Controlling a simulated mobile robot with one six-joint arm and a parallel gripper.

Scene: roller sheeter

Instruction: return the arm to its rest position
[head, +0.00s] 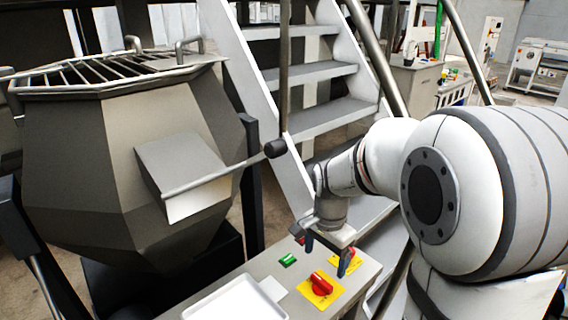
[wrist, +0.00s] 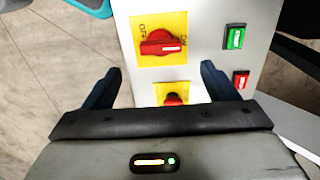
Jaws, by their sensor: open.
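My white arm comes in from the right in the head view and reaches over a grey control panel (head: 341,293). My gripper (head: 328,258) is open and empty, with its two dark fingers pointing down just above the panel. In the wrist view my gripper (wrist: 158,85) has its fingers wide apart, with nothing between them but the panel beyond. A red rotary switch on a yellow plate (head: 321,284) is on the panel; it also shows in the wrist view (wrist: 160,45). A second red knob (wrist: 173,99) is partly hidden by the gripper. I cannot tell whether the fingers touch the panel.
A green button (head: 288,260) and a red button (wrist: 240,79) are also on the panel. A white tray (head: 236,300) lies at its near left. A large grey hopper (head: 75,150) with a bar grate stands at left. White stairs (head: 318,73) rise behind my gripper.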

